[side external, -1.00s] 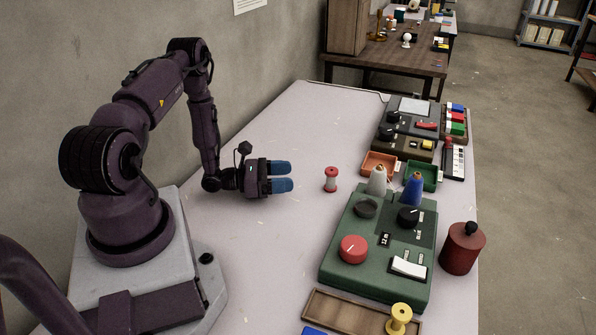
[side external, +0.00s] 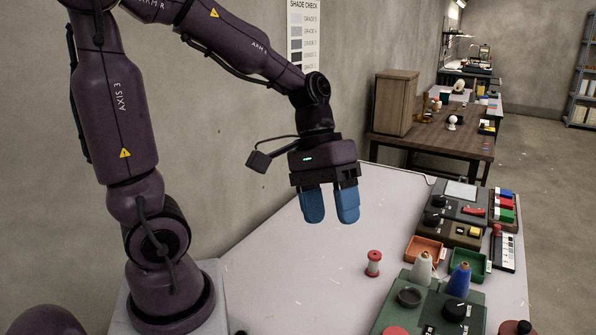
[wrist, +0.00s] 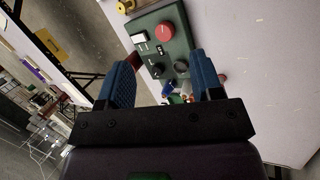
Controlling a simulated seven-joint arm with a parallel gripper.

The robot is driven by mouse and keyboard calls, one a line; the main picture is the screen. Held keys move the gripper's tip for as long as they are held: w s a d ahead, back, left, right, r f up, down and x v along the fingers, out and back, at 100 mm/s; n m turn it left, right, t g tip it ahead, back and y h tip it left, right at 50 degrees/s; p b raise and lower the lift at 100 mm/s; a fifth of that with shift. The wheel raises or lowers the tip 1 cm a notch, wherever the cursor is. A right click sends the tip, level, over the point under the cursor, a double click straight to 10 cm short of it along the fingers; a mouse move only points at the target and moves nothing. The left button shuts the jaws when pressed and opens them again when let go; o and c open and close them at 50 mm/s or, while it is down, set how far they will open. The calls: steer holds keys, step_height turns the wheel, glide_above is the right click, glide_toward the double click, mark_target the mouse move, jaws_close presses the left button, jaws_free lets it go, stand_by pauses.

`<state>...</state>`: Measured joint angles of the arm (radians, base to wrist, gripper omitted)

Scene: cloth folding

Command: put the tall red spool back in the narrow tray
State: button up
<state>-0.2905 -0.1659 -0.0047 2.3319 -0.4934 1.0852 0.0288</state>
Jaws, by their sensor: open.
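The red spool (side external: 374,263), with a pale middle, stands upright on the pale table in the side view. My gripper (side external: 330,218) hangs high above the table, left of the spool and well apart from it, with its blue fingers pointing down. The gripper is open, and nothing is between the fingers. In the wrist view the fingers (wrist: 160,65) frame the green control box from above. There, a small reddish and white bit beside the right finger may be the spool, mostly hidden.
A green control box (side external: 408,318) with knobs stands right of the spool. Behind it are a white cone (side external: 423,268), a blue cone (side external: 460,280), an orange tray (side external: 425,241) and a green tray (side external: 487,260). The table left of the spool is clear.

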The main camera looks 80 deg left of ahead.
steer(key=s+r+m+t+y, duration=0.4)
steer(key=r+m, duration=0.1)
steer(key=shift+r+y, duration=0.15)
steer(key=shift+y, duration=0.15)
steer(key=shift+o, duration=0.6)
steer(key=shift+s+a+r+m+t, duration=0.15)
steer(key=shift+s+r+m+t, duration=0.25)
steer(key=shift+m, duration=0.1)
